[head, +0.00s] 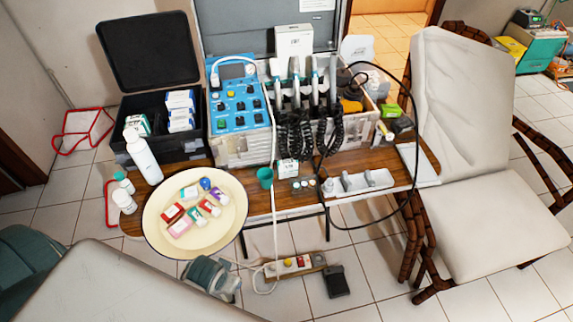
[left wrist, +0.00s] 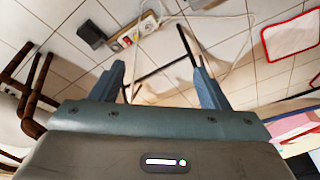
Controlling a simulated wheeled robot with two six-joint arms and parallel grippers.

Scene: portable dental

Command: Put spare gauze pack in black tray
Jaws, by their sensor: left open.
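An open black case (head: 160,150) stands at the back left of the wooden table. It is the most tray-like black thing I see. It holds several white and blue boxes (head: 180,108) and a white and green pack (head: 138,125). A round cream plate (head: 160,238) at the front left bears several small packs, among them red (head: 172,213), pink (head: 180,228) and purple-white (head: 218,194) ones. I cannot tell which pack is the spare gauze. In the left wrist view my left gripper (left wrist: 157,72) is open and empty, pointing over the floor. My right gripper is not in view.
A white bottle (head: 143,157) stands between plate and case. A blue-panelled dental unit (head: 238,105) with corded handpieces fills the table's middle. A green cup (head: 265,177) stands by the plate. A power strip (head: 295,264) and pedal (head: 336,281) lie on the floor.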

